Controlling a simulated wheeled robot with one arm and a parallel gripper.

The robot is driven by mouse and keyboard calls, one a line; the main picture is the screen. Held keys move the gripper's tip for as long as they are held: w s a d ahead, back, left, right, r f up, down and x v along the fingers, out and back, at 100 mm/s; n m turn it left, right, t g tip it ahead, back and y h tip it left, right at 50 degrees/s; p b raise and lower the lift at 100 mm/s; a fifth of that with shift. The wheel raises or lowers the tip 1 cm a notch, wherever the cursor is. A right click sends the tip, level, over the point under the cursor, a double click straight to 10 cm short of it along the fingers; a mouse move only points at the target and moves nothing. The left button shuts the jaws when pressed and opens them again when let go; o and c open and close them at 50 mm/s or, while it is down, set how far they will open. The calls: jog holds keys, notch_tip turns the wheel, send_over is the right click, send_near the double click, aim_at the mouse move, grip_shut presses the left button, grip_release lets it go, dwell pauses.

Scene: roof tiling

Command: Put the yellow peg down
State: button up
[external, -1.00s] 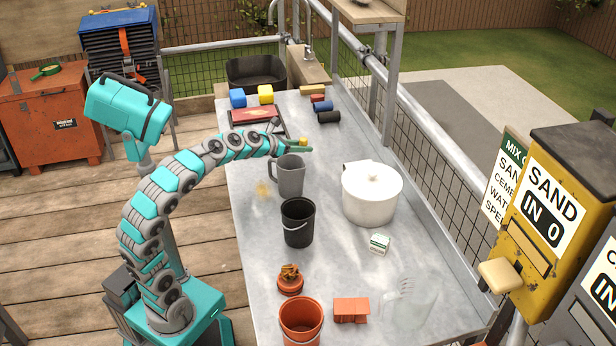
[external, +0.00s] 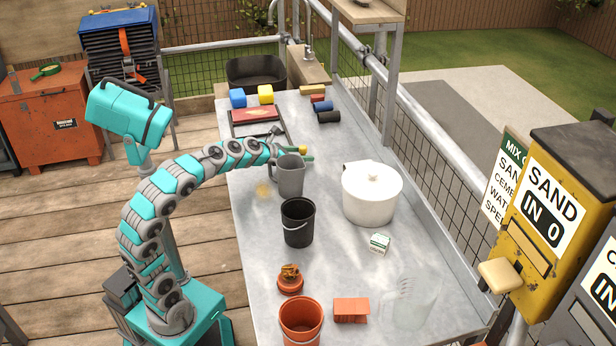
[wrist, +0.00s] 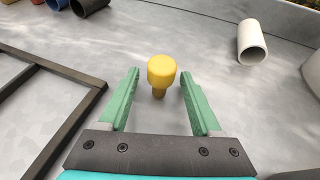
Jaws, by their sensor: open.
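The yellow peg (wrist: 161,72) has a wide round head on a narrower stem. In the wrist view it stands upright on the grey table between the green fingers of my gripper (wrist: 160,88). The fingers are open, with a gap on each side of the peg. In the external view the peg (external: 303,150) is small and partly covered by my gripper (external: 296,152), just behind the grey jug.
The grey jug (external: 289,177) stands close in front of my gripper. A black frame (wrist: 62,122) lies to the left, and a white tube (wrist: 251,41) lies at the upper right. A white pot (external: 371,195) and a black bucket (external: 298,222) stand nearer the camera.

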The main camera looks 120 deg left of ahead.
dwell(0.3)
jog(key=shift+d+r, duration=0.25)
jog(key=shift+r, duration=0.1)
jog(key=p+v, duration=0.2)
jog(key=v, duration=0.8)
jog(key=shift+s+d+r, duration=0.15)
jog(key=shift+d+r, duration=0.05)
jog(key=shift+o, duration=0.6)
jog(key=shift+s+d, duration=0.2)
jog(key=shift+d, duration=0.2)
jog(key=shift+r, duration=0.1)
